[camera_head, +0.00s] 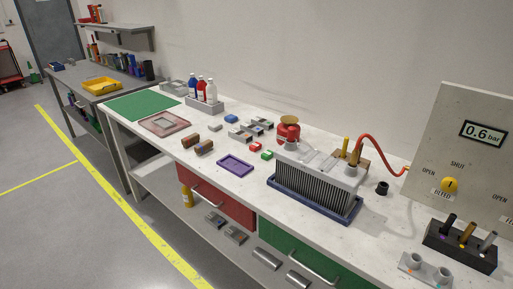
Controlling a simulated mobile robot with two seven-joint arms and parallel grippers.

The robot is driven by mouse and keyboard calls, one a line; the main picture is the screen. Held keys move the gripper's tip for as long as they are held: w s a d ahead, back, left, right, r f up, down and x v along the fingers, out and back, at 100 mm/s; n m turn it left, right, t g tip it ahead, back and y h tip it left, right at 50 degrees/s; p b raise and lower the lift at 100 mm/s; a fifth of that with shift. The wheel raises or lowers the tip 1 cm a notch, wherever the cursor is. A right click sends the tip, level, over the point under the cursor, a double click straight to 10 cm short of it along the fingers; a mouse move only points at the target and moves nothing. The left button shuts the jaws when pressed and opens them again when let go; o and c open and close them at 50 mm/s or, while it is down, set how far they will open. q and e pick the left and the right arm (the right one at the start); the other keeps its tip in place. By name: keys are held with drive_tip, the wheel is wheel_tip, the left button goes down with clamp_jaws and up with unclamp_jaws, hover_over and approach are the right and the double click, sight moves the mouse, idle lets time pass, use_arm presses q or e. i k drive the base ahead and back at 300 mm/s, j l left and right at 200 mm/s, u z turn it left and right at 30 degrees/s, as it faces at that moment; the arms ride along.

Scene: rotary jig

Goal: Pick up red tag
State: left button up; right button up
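A small red block-like piece (255,146) lies on the white workbench (215,215), left of the finned metal block; it may be the red tag, but it is too small to tell. A small green piece (266,155) lies just right of it. A purple tray (235,166) is in front of them and looks empty. Neither of my grippers shows in the head view.
The finned block (315,183) stands in a dark blue tray, with a red hose (380,147) leading to a gauge panel (465,150). A red canister (288,132) stands behind. Brown blocks (204,146) lie left of the purple tray. The bench's front strip is clear.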

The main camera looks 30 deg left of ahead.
sight(255, 145)
drive_tip(key=i+j, duration=0.1)
drive_tip(key=j, duration=0.4)
drive_tip(key=i+j, duration=0.1)
drive_tip(key=j, duration=0.4)
drive_tip(key=i+j, duration=0.1)
drive_tip(key=j, duration=0.45)
drive_tip(key=i+j, duration=0.1)
drive_tip(key=j, duration=0.4)
drive_tip(key=i+j, duration=0.1)
drive_tip(key=j, duration=0.4)
